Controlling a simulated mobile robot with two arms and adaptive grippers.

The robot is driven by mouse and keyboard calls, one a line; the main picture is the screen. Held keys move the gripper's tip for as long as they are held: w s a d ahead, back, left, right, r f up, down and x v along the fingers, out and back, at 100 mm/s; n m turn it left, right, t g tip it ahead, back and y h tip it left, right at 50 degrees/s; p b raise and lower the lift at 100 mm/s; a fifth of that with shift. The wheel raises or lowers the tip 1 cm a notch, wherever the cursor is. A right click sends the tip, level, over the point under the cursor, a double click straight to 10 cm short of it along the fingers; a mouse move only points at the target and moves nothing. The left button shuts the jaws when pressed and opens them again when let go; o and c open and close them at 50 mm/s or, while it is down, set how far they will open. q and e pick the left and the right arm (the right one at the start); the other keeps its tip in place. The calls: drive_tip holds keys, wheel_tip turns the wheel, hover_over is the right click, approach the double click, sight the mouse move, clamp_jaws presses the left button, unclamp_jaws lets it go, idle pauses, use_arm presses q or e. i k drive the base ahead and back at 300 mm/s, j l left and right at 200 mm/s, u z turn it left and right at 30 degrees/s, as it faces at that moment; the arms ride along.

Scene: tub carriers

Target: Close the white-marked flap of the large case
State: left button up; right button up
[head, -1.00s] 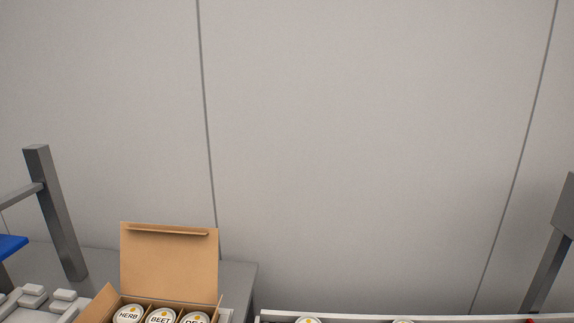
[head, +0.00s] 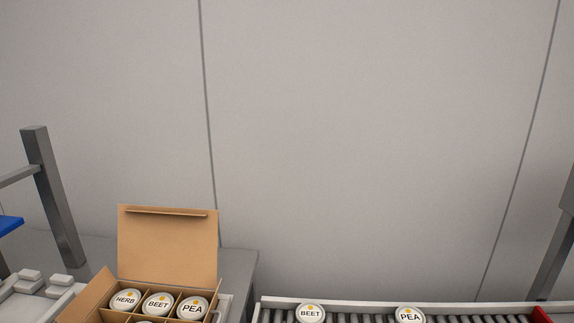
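A brown cardboard case (head: 96,292) stands at the lower left of the head view, cut off by the bottom edge. Its back flap (head: 168,246) stands upright with a folded lip along its top. A side flap on the left leans outward, open. Inside, dividers separate tubs with white lids: a HERB tub (head: 125,299), a BEET tub (head: 157,304) and a PEA tub (head: 192,308), with part of another lid in front. No white mark on a flap can be made out. Neither gripper is in view.
A roller conveyor (head: 450,318) runs along the lower right, carrying a BEET tub (head: 310,313) and a PEA tub (head: 409,314). A red piece (head: 541,315) is at its right end. Grey posts stand at left (head: 54,197) and right. A grey wall is behind.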

sight(84, 303)
drive_tip(key=u, duration=1.35)
drive_tip(key=j+z, duration=0.1)
drive_tip(key=z, duration=0.9)
drive_tip(key=j+z, duration=0.3)
drive_tip(key=j, duration=0.2)
drive_tip(key=j+z, duration=0.3)
drive_tip(key=j, duration=0.2)
drive_tip(key=k+j+z, duration=0.1)
drive_tip(key=j+z, duration=0.25)
drive_tip(key=k+j+z, duration=0.15)
drive_tip(key=j+z, duration=0.15)
drive_tip(key=j, duration=0.25)
drive_tip(key=k+j+z, duration=0.15)
drive_tip(key=j+z, duration=0.15)
drive_tip(key=j, duration=0.15)
